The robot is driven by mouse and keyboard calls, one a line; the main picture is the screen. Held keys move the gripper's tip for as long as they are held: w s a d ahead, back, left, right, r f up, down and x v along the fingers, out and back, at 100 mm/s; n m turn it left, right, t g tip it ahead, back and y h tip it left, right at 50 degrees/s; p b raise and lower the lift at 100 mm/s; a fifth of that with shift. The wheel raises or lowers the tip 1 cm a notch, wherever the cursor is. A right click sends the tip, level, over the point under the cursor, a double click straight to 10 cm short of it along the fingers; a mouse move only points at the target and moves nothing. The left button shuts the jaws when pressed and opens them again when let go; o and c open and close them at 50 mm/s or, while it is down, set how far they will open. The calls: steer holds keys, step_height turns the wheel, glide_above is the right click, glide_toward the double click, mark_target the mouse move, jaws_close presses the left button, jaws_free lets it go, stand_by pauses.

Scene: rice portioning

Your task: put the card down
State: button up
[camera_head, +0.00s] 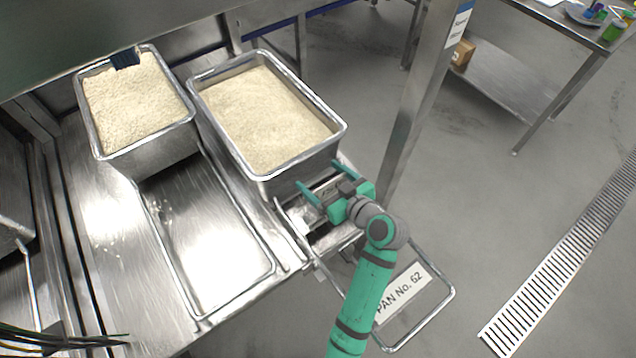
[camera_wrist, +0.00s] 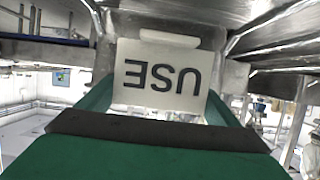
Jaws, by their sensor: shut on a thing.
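In the wrist view, a white card (camera_wrist: 160,78) with the dark word "USE" upside down stands between my teal fingers. My gripper (camera_head: 326,180) is shut on it, just in front of the near right corner of the right rice pan. In the head view the card is hard to make out between the fingers. A second label, "PAN No. 62" (camera_head: 401,289), lies in a metal-rimmed holder at the lower right, beside my arm.
Two deep steel pans of rice, left (camera_head: 150,148) and right (camera_head: 262,178), stand at the back of the steel counter. A steel post (camera_head: 412,110) rises right of my gripper. Grey floor lies beyond.

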steer(key=shift+w+a+f, duration=0.4)
steer(key=shift+f, duration=0.25)
steer(key=f, duration=0.3)
steer(key=shift+w+f, duration=0.1)
steer(key=shift+w, duration=0.1)
steer(key=shift+s+f, duration=0.1)
steer(key=shift+s, duration=0.05)
steer(key=shift+f, duration=0.15)
steer(key=o, duration=0.9)
steer(key=shift+s+d+r, duration=0.1)
steer(key=shift+r, duration=0.15)
steer(key=v, duration=1.1)
steer(key=shift+s+d+r, duration=0.15)
steer(key=shift+s, duration=0.1)
